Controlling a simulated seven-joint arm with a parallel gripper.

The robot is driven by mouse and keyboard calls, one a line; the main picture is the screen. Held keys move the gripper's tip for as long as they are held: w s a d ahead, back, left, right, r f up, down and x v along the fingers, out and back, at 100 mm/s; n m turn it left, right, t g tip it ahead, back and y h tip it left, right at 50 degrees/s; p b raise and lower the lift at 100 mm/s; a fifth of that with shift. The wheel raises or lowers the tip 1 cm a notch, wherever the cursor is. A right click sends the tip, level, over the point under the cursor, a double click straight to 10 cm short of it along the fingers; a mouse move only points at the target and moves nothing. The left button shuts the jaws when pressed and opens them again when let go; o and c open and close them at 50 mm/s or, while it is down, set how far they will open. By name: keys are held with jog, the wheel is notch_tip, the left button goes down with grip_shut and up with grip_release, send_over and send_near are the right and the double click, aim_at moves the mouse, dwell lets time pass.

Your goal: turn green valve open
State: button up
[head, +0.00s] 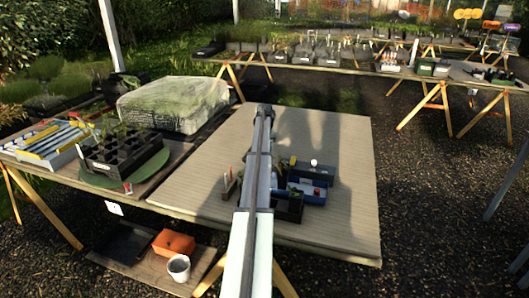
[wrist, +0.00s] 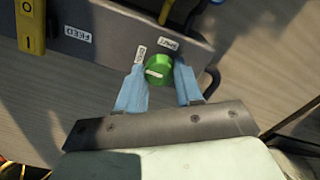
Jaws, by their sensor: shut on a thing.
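The green valve (wrist: 160,66) is a round knob with a white pointer mark, set on a dark grey panel in the wrist view. The pointer runs roughly across the picture. Two small white labels (wrist: 167,44) sit by the knob, their words upside down and hard to read. My gripper (wrist: 159,73) has its two blue fingers on either side of the knob and is shut on it. In the head view my arm crosses the table, and I cannot make out the gripper or the green valve.
The grey panel (wrist: 112,30) also bears a FEED label (wrist: 78,34) and a yellow switch (wrist: 31,25). In the head view, dark and blue boxes (head: 312,190) stand right of my arm on the wooden table (head: 345,150). A black cell tray (head: 122,153) stands at left.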

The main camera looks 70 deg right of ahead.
jog(key=shift+a+n, duration=0.1)
jog(key=shift+n, duration=0.2)
jog(key=o, duration=1)
jog(key=shift+o, duration=0.2)
notch_tip(320, 180, up, 14)
jog(key=shift+f, duration=0.1)
dwell(0.6)
